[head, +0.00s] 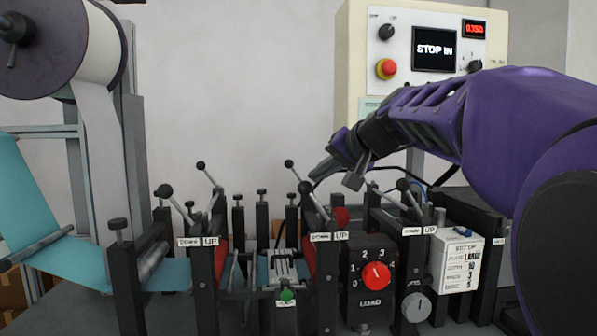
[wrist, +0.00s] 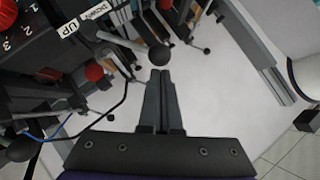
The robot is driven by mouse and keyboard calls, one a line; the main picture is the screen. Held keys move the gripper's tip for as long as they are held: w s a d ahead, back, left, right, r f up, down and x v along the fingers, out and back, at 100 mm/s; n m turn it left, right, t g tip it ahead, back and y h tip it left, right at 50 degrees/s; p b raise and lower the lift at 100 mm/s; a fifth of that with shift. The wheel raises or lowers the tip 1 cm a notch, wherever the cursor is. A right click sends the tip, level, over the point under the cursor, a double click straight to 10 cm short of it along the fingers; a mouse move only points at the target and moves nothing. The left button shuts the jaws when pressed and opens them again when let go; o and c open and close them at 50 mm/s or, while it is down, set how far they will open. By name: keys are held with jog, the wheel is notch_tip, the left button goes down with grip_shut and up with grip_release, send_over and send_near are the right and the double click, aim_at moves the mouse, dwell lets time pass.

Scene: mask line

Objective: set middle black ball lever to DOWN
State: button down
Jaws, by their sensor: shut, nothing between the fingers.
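The middle black ball lever (head: 306,188) stands at the centre of the head view, its rod leaning up and to the left. A second black ball (head: 289,164) on a rod shows just behind it. Labels reading DOWN (head: 320,237) and UP (head: 341,236) sit side by side below. My gripper (head: 318,171) is shut and empty, reaching in from the right close to these balls. In the wrist view my shut fingers (wrist: 165,76) point at a black ball (wrist: 159,56) just beyond their tips. I cannot tell whether they touch it.
Other black ball levers stand at left (head: 165,190) and right (head: 403,184). A red LOAD dial (head: 375,275) and a white setup box (head: 456,258) are at front right. A control panel (head: 425,45) reads STOP IN. A roll (head: 70,45) stands at left.

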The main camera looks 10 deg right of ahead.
jog(key=shift+a+f, duration=0.1)
jog(key=shift+a, duration=0.15)
jog(key=shift+r, duration=0.2)
dwell(0.4)
